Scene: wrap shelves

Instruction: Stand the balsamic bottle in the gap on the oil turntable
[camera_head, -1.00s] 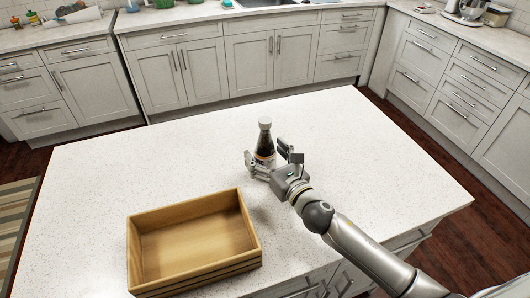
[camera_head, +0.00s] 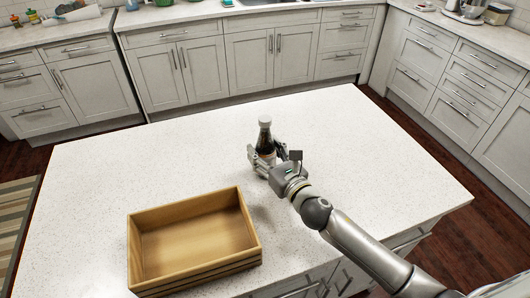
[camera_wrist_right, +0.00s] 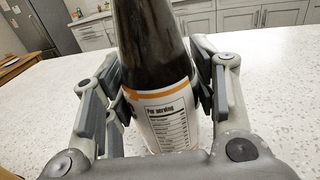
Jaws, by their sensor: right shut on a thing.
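The balsamic bottle (camera_head: 265,140) is dark with a pale cap and stands upright at the middle of the white island. In the right wrist view the bottle (camera_wrist_right: 152,45) fills the middle, with a white and orange nutrition label facing me. My right gripper (camera_head: 264,163) has its fingers around the lower part of the bottle, shut on it; the gripper (camera_wrist_right: 160,100) shows one finger on each side of the label. I cannot tell whether the bottle's base touches the counter. No turntable is in view. My left gripper is not in view.
An empty wooden crate (camera_head: 249,248) sits on the island (camera_head: 350,130), left of my right arm and nearer me. The island top around the bottle is clear. Grey cabinets (camera_head: 245,62) and counters with various items line the back and right.

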